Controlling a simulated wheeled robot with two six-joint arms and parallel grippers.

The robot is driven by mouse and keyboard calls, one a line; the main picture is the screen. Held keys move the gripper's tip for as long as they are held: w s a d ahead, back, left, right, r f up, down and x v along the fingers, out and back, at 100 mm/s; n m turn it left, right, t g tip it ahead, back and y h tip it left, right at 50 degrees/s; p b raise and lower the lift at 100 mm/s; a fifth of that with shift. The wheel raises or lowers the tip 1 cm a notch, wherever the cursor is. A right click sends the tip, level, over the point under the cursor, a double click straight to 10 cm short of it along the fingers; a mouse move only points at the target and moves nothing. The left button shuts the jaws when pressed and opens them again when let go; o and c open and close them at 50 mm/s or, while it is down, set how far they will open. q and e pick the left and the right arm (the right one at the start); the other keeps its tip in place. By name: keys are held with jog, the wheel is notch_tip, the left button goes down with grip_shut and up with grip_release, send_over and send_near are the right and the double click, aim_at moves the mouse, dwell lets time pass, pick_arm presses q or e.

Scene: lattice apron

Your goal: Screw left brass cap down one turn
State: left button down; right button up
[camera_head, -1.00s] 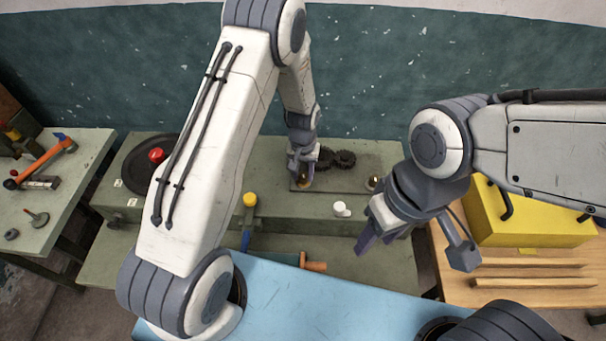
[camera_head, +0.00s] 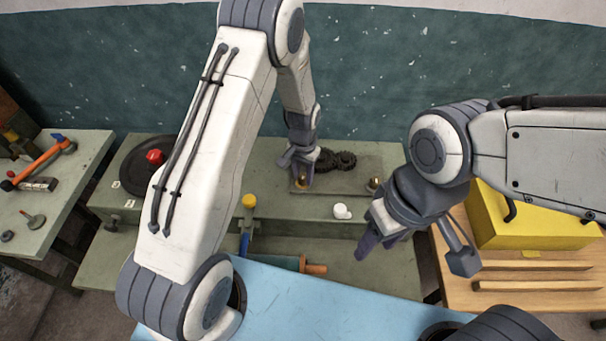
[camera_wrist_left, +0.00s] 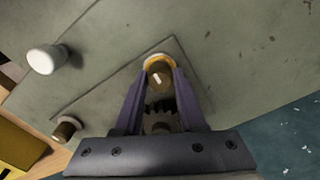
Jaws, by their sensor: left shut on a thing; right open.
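The left brass cap (camera_wrist_left: 157,66) is between the fingertips of my left gripper (camera_wrist_left: 160,82), which is shut on it. A white mark shows on the cap's top. In the head view my left gripper (camera_head: 301,170) reaches down to the cap (camera_head: 302,183) at the left of a flat plate. The right brass cap (camera_head: 375,184) stands at the plate's right end and also shows in the left wrist view (camera_wrist_left: 66,130). My right gripper (camera_head: 376,235) is open and empty, in front of the bench's right part.
Dark gears (camera_head: 338,160) sit on the plate between the caps. A white knob (camera_head: 342,211) and a yellow-topped post (camera_head: 249,202) stand nearer on the bench. A yellow box (camera_head: 530,220) is at right. A red knob on a black disc (camera_head: 155,157) is at left.

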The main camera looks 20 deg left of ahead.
aim_at(303, 176)
pick_arm(q)
jog(key=shift+c, duration=2.4)
grip_release()
jog(key=shift+r, duration=0.1)
notch_tip(303, 176, up, 9)
jog(key=shift+b, duration=1.25)
jog(key=shift+r, duration=0.7)
